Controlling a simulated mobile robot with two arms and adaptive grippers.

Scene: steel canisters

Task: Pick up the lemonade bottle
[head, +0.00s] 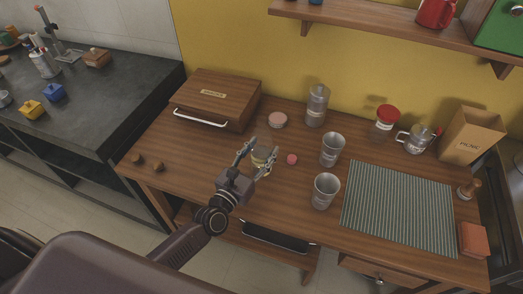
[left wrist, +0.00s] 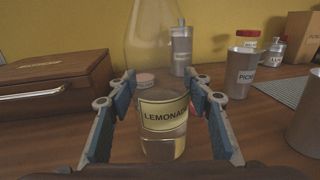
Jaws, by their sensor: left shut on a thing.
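The lemonade bottle (head: 262,158) is clear glass with a cream label and stands about upright over the wooden table's front-left part. In the left wrist view the bottle (left wrist: 163,115) is between the blue finger pads, its label reading "LEMONADE" facing me. My left gripper (head: 256,160) is shut on it; in the left wrist view the fingers (left wrist: 163,105) flank it on both sides. I cannot tell whether its base touches the table. In the head view the gripper partly hides the bottle. My right gripper is not in view.
A wooden box (head: 214,98) stands behind left. Steel cups (head: 331,150) (head: 325,190) stand to the right, a small pink item (head: 292,159) nearer. A steel canister (head: 317,105) and a red-lidded jar (head: 384,122) are behind. A striped mat (head: 398,205) lies bare at right.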

